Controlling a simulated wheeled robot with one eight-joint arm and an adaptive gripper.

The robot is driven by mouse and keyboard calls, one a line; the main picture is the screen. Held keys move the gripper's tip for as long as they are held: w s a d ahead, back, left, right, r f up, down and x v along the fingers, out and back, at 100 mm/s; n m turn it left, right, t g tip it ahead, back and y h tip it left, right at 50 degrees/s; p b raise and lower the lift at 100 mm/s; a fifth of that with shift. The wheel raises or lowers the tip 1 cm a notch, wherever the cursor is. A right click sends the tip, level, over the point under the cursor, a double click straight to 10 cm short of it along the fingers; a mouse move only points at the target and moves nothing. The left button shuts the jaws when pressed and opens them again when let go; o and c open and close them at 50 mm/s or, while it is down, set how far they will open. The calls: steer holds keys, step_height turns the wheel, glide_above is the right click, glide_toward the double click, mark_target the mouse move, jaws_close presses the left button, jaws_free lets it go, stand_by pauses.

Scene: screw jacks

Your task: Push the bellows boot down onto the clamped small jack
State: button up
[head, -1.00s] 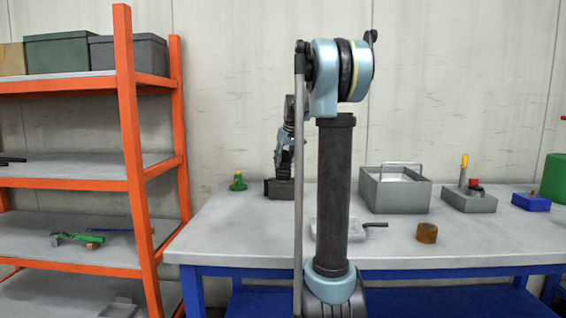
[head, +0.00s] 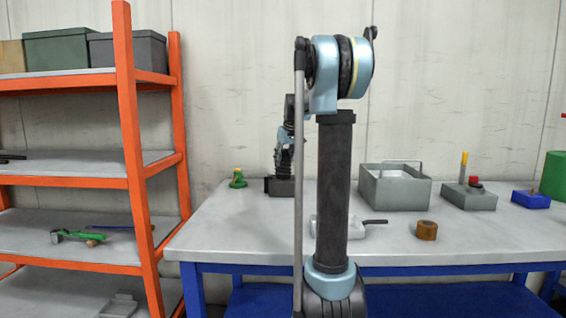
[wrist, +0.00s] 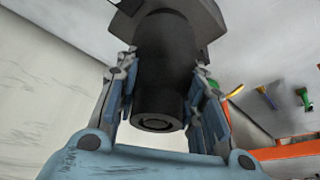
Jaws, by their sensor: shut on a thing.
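My gripper (wrist: 165,105) is shut on the black bellows boot (wrist: 162,75). In the wrist view the boot is a dark cylinder between the two fingers, with a ringed end facing the camera. Its other end meets or overlaps the dark grey clamp (wrist: 205,18) at the top of that view. In the head view my gripper (head: 284,158) is upright, just above the dark clamp block (head: 281,188) at the back of the bench. The small jack cannot be made out; the boot, fingers and clamp hide it. I cannot tell how far the boot sits over it.
A green piece with a yellow top (head: 237,179) stands left of the clamp. To the right are a grey box (head: 395,193), a grey block (head: 468,201), a blue block (head: 530,201) and a brown cylinder (head: 427,230). An orange shelf (head: 140,150) stands left.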

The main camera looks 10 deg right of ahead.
steer(key=shift+f, duration=0.1)
steer(key=o, duration=1.2)
